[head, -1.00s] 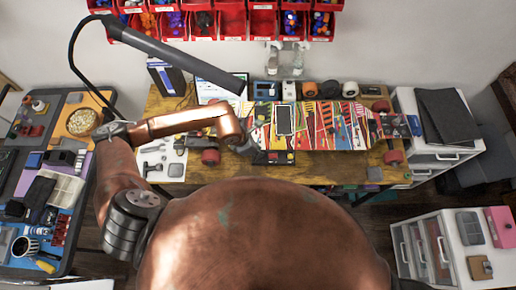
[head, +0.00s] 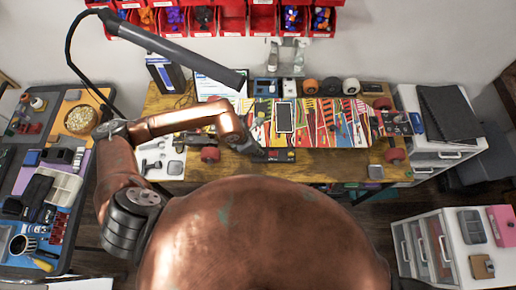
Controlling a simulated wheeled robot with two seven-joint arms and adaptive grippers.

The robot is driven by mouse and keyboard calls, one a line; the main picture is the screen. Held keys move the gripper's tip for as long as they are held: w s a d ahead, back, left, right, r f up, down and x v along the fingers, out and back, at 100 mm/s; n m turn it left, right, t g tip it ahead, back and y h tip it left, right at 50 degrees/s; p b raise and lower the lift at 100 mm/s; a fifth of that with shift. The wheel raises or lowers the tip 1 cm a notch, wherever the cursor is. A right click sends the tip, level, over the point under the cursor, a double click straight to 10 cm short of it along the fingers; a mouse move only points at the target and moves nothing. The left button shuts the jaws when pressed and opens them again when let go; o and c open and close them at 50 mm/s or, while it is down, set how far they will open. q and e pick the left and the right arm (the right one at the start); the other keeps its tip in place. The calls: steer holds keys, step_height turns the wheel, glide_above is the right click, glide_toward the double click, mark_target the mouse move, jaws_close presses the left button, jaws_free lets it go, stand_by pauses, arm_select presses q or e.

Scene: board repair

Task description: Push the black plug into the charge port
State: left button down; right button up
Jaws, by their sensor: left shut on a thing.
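My left gripper (head: 251,148) is at the near left edge of the patterned skateboard deck (head: 348,122), beside a flat black box (head: 280,156) with small coloured spots. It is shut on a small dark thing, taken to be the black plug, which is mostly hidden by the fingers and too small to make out. The charge port cannot be made out; the gripper and arm cover the area around it. Whether plug and port touch, I cannot tell. My right gripper is not in view.
A phone (head: 284,117) lies on the deck. Loose wheels (head: 331,87) stand behind it. A white tool sheet (head: 160,158) lies left on the wooden bench (head: 220,174). A black lamp arm (head: 180,52) hangs over the left side. Red bins (head: 233,18) line the wall.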

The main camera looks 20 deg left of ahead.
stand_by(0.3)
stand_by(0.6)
arm_select(q)
steer(key=shift+b, duration=0.3)
steer(key=shift+f+b, duration=0.35)
steer(key=shift+b, duration=0.05)
stand_by(0.8)
steer(key=shift+f+b, duration=0.2)
steer(key=shift+b, duration=0.15)
steer(key=shift+f, duration=0.2)
stand_by(0.6)
steer(key=shift+f+b, duration=0.35)
steer(key=shift+b, duration=0.15)
